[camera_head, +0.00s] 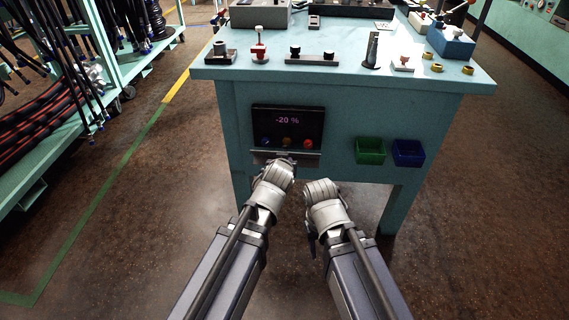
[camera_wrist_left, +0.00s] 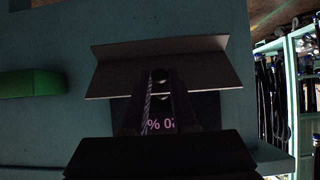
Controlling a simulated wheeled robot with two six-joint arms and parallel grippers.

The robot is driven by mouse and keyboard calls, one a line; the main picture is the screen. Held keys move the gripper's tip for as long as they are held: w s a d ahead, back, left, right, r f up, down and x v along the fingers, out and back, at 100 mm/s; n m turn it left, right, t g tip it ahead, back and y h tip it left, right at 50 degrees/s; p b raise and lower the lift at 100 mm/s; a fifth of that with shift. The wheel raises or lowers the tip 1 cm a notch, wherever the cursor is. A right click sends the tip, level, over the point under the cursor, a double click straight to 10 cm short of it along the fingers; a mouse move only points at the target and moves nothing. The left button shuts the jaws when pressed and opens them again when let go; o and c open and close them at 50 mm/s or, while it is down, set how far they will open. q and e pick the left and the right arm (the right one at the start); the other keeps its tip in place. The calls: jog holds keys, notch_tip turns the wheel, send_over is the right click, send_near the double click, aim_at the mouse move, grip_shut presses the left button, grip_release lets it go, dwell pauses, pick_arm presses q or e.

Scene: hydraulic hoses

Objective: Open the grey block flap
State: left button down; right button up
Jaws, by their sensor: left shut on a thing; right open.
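A grey flap (camera_head: 306,160) shows as a narrow ledge along the lower edge of a dark display panel (camera_head: 288,121) on the bench front. The display reads "-20 %". In the left wrist view the grey flap (camera_wrist_left: 205,72) is a wide folded plate, and the display figures appear upside down near it. My left gripper (camera_head: 285,161) is at the flap's edge and shut on it; its fingers (camera_wrist_left: 160,78) come together at the plate's middle. My right gripper (camera_head: 318,187) is open and stands apart, right of the left one; its fingertips are mostly hidden.
A green bin (camera_head: 370,151) and a blue bin (camera_head: 408,153) hang on the bench front to the right. The bench top (camera_head: 350,85) carries several fittings. A hose rack (camera_head: 40,140) stands at the left. The floor around my arms is clear.

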dwell(0.4)
pick_arm(q)
jog(key=c, duration=0.7)
grip_release()
jog(key=shift+s, duration=0.1)
